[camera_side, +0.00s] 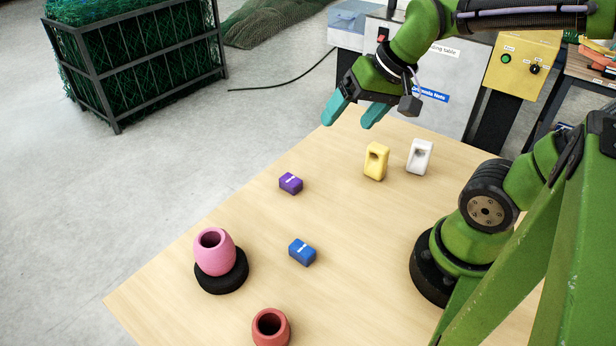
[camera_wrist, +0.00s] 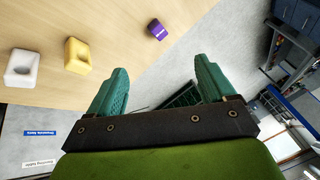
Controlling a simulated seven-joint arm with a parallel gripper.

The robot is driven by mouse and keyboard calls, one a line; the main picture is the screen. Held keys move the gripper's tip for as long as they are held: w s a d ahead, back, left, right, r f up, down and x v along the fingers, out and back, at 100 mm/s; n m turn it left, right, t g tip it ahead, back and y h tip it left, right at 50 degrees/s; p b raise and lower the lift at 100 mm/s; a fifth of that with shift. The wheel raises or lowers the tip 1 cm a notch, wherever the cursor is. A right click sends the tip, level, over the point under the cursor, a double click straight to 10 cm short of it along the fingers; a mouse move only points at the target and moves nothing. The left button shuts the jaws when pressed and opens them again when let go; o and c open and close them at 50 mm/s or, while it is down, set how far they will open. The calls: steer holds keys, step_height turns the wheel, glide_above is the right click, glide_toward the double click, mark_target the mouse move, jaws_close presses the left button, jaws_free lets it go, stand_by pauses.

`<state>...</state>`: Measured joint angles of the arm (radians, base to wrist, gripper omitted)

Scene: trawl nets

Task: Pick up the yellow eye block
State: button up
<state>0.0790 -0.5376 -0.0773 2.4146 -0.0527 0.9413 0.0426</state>
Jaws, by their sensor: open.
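The yellow eye block (camera_side: 376,161) stands on the wooden table, a rounded block with a hollow in its face. It also shows in the wrist view (camera_wrist: 77,56), left of my fingers. My gripper (camera_side: 352,115) has two teal fingers and is open and empty. It hangs above the far edge of the table, up and to the left of the yellow block in the side view. In the wrist view my gripper's fingers (camera_wrist: 161,85) are spread wide with nothing between them.
A white eye block (camera_side: 419,157) stands just right of the yellow one. A purple block (camera_side: 290,183), a blue block (camera_side: 302,252), a pink pot on a black disc (camera_side: 233,279) and a red pot (camera_side: 271,327) are farther forward. The table (camera_side: 225,319) is bare between them.

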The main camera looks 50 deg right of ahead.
steer(key=w+d+f+m+g, duration=0.25)
steer(key=d+m, duration=0.25)
steer(key=d, duration=0.3)
steer(key=m+g+h, duration=0.1)
steer(key=m+g, duration=0.2)
steer(key=m, duration=0.4)
glide_above(377, 159)
steer(key=f, duration=0.1)
step_height(377, 159, down, 12)
steer(key=shift+w+r, duration=0.15)
steer(key=shift+r, duration=0.1)
steer(key=shift+f, duration=2.7)
steer(key=shift+c, duration=0.5)
steer(key=c, duration=1)
steer(key=shift+r, duration=0.1)
